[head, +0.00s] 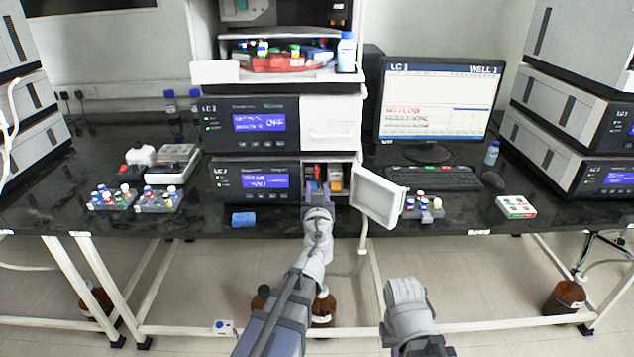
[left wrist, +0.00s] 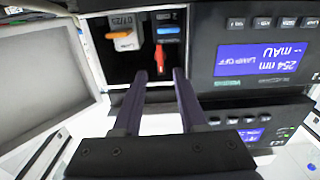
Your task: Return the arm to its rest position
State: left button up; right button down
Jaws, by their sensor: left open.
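My left gripper (head: 317,190) is at the open compartment of the lower LC instrument (head: 225,172) in the middle stack. In the left wrist view, the left gripper (left wrist: 160,80) has its two fingers apart with nothing between them. Beyond the fingertips, inside the compartment, are a red part below a blue one (left wrist: 166,55) and a white module with an orange tab (left wrist: 123,38). The compartment door (head: 376,195) is swung open to the right. My right arm (head: 408,310) hangs low in front of the bench; its fingertips cannot be made out.
A monitor (head: 436,105), keyboard (head: 433,177) and vial rack (head: 423,207) are right of the door. A blue block (head: 243,219) lies left of my left gripper. Vial racks (head: 112,198) stand further left. The floor before the bench is mostly free.

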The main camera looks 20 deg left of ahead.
pick_arm(q)
jog(key=shift+s+d, duration=0.1)
jog(key=shift+s, duration=0.4)
jog(key=s+d+m+g+h+p, duration=0.1)
jog(key=s+d+m+g+p, duration=0.1)
jog(key=s+d+g+p, duration=0.3)
jog(key=s+d+m+g+h+p, duration=0.1)
jog(key=s+d+g+p, duration=0.3)
jog(key=s, duration=1)
jog(key=s+d+m+g+h+p, duration=0.1)
jog(key=s+d+m+g+p, duration=0.3)
jog(key=s+g+p, duration=0.4)
jog(key=s+d+p, duration=0.1)
jog(key=p, duration=0.4)
jog(key=shift+s+d+g+h, duration=0.3)
jog(key=shift+g+h, duration=0.1)
